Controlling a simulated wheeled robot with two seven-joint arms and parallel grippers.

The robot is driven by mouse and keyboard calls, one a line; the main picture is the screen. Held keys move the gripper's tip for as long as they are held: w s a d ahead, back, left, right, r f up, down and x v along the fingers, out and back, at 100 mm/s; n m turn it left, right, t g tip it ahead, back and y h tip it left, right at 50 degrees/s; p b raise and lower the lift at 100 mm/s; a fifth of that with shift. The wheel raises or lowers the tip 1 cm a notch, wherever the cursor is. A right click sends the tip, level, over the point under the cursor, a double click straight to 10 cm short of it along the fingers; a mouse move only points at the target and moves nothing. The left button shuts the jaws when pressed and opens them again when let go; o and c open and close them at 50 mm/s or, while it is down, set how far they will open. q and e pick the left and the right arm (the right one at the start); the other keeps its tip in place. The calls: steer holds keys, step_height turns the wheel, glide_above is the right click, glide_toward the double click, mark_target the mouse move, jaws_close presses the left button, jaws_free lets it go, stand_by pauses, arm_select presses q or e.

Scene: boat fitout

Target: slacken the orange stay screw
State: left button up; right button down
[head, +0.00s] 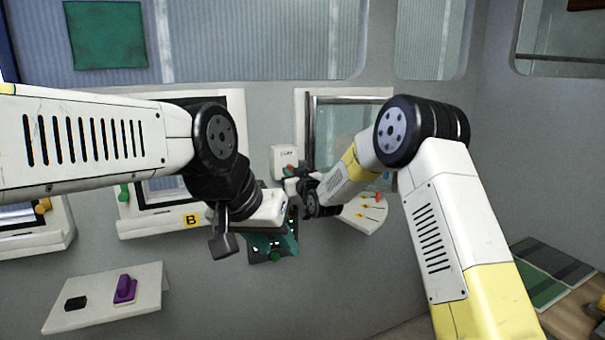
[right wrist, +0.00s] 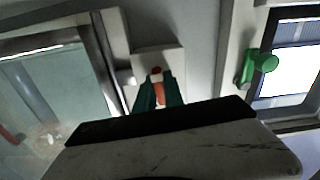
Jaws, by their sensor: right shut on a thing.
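The orange stay screw (right wrist: 159,91) shows in the right wrist view, upright between the two teal fingers of my right gripper (right wrist: 159,97), which are shut on it. A pale plate lies behind it. In the head view my right gripper (head: 291,184) is at the wall below a small white labelled box (head: 283,156), and a bit of red-orange shows there; the screw is mostly hidden by the wrist. My left gripper (head: 273,244) is lower, its teal fingers pointing down in front of the wall. Its finger gap is not clear.
A framed window (head: 317,120) is close to the right wrist, with a white rounded shelf (head: 353,219) below it. A window marked B is behind my left arm. A lower left shelf (head: 88,319) holds a purple block (head: 124,289) and a black piece (head: 76,303).

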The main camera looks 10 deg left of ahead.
steer(key=n, duration=0.4)
steer(key=shift+f+n, duration=0.1)
steer(key=shift+n, duration=0.2)
steer(key=n, duration=0.3)
steer(key=shift+n, duration=0.4)
steer(key=n, duration=0.3)
steer(key=shift+n, duration=2.2)
steer(key=c, duration=1.4)
jaws_free()
steer(key=shift+c, duration=0.2)
